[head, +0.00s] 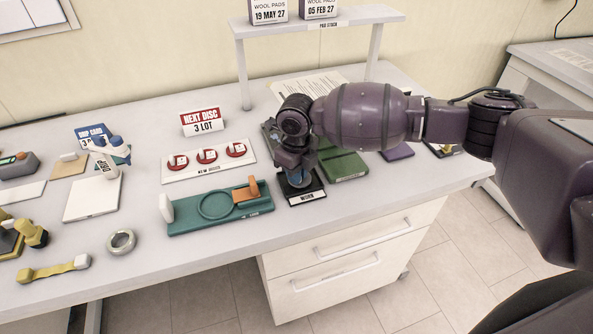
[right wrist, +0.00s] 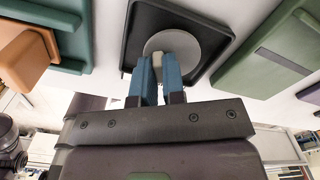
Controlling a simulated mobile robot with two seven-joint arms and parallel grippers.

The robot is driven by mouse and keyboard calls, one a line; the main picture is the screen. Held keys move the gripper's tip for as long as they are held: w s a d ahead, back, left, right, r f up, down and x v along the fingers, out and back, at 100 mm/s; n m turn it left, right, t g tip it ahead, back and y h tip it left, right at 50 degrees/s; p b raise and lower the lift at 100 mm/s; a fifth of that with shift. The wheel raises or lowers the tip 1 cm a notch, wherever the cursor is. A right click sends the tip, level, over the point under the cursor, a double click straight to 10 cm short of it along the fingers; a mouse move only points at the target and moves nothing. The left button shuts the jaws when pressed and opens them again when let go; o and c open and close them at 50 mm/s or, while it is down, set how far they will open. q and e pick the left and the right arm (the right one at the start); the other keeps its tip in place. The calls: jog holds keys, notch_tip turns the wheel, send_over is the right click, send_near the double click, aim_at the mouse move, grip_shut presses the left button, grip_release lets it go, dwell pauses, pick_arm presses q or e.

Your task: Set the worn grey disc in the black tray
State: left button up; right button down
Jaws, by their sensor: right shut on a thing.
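The black tray (head: 309,195), labelled WORN, sits on the bench to the right of the green fixture. It also shows in the right wrist view (right wrist: 214,62). My right gripper (head: 297,180) points down over the tray. Its blue fingers (right wrist: 158,68) are shut on the pale knob of the worn grey disc (right wrist: 188,42). The disc lies within the tray's outline in the right wrist view. I cannot tell whether it touches the tray floor. In the head view my gripper mostly hides the disc. My left gripper does not show.
The green fixture (head: 180,220) with an orange block (head: 246,187) stands left of the tray. A green pad (head: 345,167) lies close on the right. A white board with red discs (head: 207,156), a tape roll (head: 121,242) and a yellow strap (head: 52,269) are further left.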

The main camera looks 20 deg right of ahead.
jog(key=shift+f, duration=0.5)
jog(key=c, duration=1.1)
grip_release()
jog(key=shift+r, duration=0.1)
jog(key=shift+r, duration=0.3)
notch_tip(320, 180, up, 9)
jog(key=shift+r, duration=0.6)
